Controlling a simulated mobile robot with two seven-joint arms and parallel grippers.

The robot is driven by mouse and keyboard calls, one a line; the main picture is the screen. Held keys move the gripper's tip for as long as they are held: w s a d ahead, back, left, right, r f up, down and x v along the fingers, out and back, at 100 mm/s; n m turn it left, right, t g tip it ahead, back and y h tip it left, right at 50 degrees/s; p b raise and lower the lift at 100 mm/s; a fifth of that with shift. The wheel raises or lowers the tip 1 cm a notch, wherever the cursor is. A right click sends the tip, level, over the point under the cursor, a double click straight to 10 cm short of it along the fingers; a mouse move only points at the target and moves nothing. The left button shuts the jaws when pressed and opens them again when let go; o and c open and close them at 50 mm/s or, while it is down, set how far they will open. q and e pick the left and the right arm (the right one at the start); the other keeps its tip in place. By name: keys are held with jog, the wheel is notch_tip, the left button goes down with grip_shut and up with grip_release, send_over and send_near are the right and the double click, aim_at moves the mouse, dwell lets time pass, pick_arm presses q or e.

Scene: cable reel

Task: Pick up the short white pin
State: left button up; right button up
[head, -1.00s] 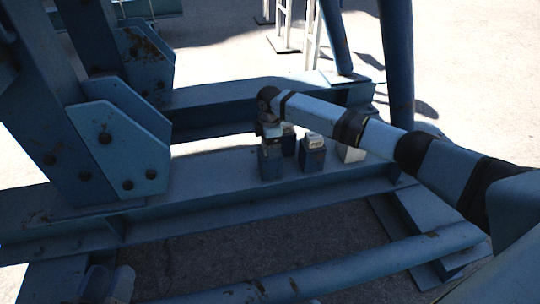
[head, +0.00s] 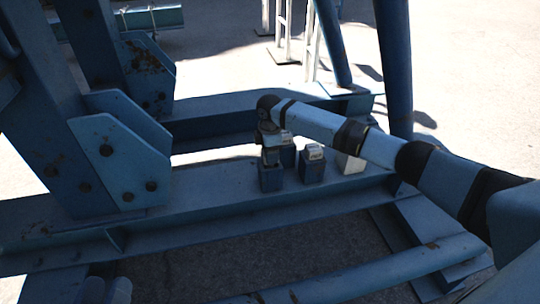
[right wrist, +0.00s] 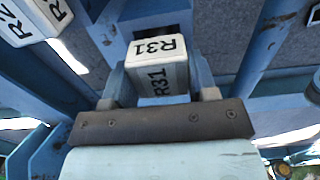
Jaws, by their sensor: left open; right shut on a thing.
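My right gripper (head: 270,150) points down over a small blue holder (head: 271,178) on the blue beam. In the right wrist view, the gripper (right wrist: 160,90) is shut on a short white pin (right wrist: 158,50) marked R31, with a finger on each side. Most of this pin is hidden by the gripper in the head view. A blue holder (right wrist: 155,20) shows just beyond the pin; I cannot tell whether the pin's end is still inside it. My left gripper is not in view.
Another white block (head: 314,151) sits in a blue holder (head: 312,170) to the right. A further white block (head: 350,163) stands beyond it, partly behind my arm. Blue frame legs (head: 115,150) rise at left, and a blue pipe (head: 380,268) runs along the front.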

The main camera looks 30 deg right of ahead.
pick_arm(q)
notch_tip(320, 180, up, 5)
jog(key=t+p, duration=0.2)
jog(key=p, duration=0.2)
pick_arm(e)
notch_tip(320, 180, up, 10)
jog(key=shift+r, duration=0.1)
pick_arm(q)
jog(key=f, duration=0.1)
jog(key=a+f+g+y+p, duration=0.1)
jog(key=f, duration=0.1)
jog(key=a+f+g+y, duration=0.1)
jog(key=f, duration=0.1)
jog(key=shift+n+p, duration=0.3)
jog(key=shift+p, duration=0.1)
pick_arm(e)
notch_tip(320, 180, up, 8)
jog(key=shift+r, duration=0.15)
pick_arm(q)
jog(key=shift+a+r, duration=0.1)
notch_tip(320, 180, up, 2)
jog(key=p, duration=0.2)
jog(key=shift+s+r+p, duration=0.1)
jog(key=shift+r+p, duration=0.1)
jog(key=shift+p, duration=0.15)
pick_arm(e)
jog(key=shift+r, duration=0.5)
